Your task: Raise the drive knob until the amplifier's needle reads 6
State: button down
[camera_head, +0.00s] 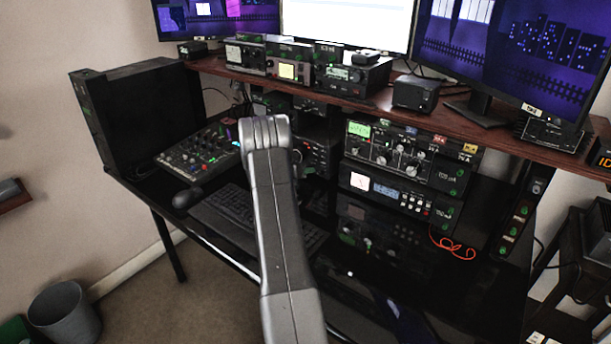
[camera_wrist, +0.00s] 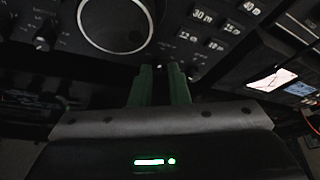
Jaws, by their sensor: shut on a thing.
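My gripper (camera_wrist: 160,70) shows in the wrist view as two green fingers, close together with a narrow gap, at the lower edge of a dark radio panel (camera_wrist: 182,18). It is shut on a small knob that the fingertips mostly hide; no label on it is readable. In the head view my own arm hides the gripper. The amplifier's pale meter (camera_head: 359,181) is on the left of a rack unit beside a blue display. A bright meter window (camera_wrist: 272,80) is at the right in the wrist view. The needle's reading is too small to tell.
A large round dial (camera_wrist: 115,22) and several band buttons (camera_wrist: 203,15) are close above the fingers. The shelf (camera_head: 450,120) overhangs the rack. A keyboard (camera_head: 230,212) and a mixer (camera_head: 205,150) lie on the desk at left.

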jog(key=c, duration=1.4)
grip_release()
jog(key=shift+a, duration=0.15)
jog(key=v, duration=1.3)
jog(key=shift+s+a+r+b, duration=0.15)
jog(key=shift+s+b, duration=0.1)
jog(key=shift+b, duration=0.1)
